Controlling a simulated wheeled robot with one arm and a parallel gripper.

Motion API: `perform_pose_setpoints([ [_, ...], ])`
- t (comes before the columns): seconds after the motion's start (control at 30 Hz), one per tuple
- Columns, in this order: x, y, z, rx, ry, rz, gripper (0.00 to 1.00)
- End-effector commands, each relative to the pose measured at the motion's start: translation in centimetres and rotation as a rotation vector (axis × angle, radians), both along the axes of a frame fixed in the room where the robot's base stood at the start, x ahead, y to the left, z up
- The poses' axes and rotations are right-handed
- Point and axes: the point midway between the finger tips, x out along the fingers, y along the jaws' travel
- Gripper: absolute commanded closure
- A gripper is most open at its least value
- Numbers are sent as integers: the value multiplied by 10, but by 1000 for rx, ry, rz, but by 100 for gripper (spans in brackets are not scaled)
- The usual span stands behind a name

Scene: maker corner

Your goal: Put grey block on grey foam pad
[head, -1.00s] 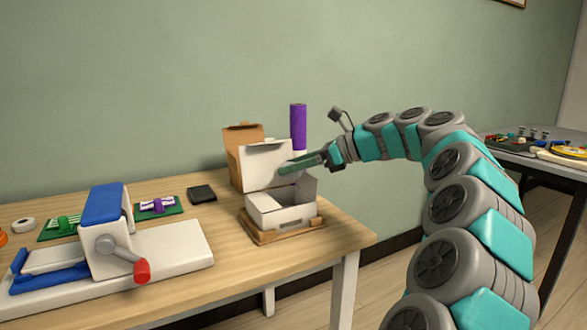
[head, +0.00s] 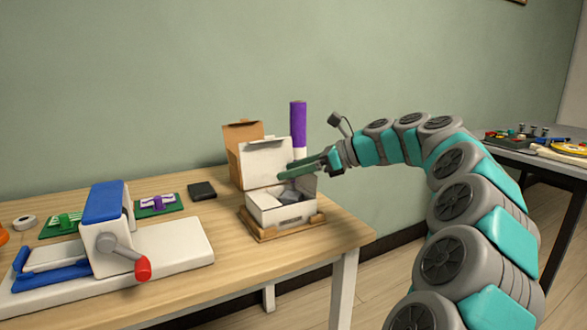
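A grey block-like shape (head: 289,193) shows inside the open white box (head: 282,214), below my gripper. Its lower part is hidden by the box's front wall, and I cannot tell what it rests on. My gripper (head: 291,171) is over the box, its green fingers pointing left and apart from each other. Nothing shows between them. I cannot make out a grey foam pad for certain; the box's floor is hidden. A flat dark pad (head: 202,190) lies on the table left of the box.
The white box stands on a wooden tray (head: 259,236) near the right edge of the wooden table (head: 230,262). Behind it are a brown carton (head: 241,135) and a purple-and-white cylinder (head: 298,120). A blue-and-white crank device (head: 110,235) stands at left.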

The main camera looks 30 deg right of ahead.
Motion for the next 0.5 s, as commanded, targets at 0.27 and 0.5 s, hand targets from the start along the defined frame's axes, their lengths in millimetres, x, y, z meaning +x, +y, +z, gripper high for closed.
perform_pose_setpoints([
  [0.27, 0, 0, 0, 0, 0, 1, 13],
  [0.5, 0, 0, 4, 0, 1, 2, 13],
])
